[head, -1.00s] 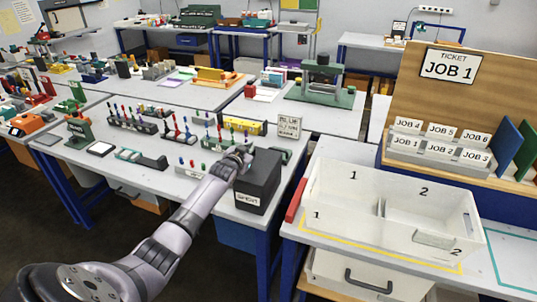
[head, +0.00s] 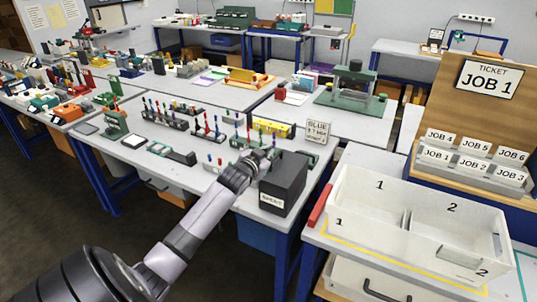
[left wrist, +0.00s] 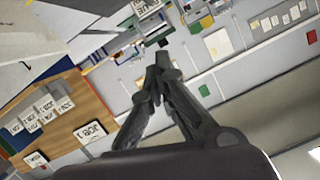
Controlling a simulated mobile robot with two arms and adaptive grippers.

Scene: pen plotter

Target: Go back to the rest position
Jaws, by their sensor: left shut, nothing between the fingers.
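My left gripper (head: 264,156) is at the end of the grey arm that comes in from the lower left of the head view. It shows small there, beside the upper left of a black box (head: 286,172) with a white label. I cannot tell the gap between them. In the left wrist view my left gripper (left wrist: 161,62) has its dark fingers together at the tips, with nothing between them. My right gripper is not in view.
A white two-part bin (head: 345,200) stands on the right table, before a wooden board with JOB cards (head: 472,161). A table with several coloured pens in racks (head: 170,116) lies to the left. Dark floor (head: 60,215) is open at lower left.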

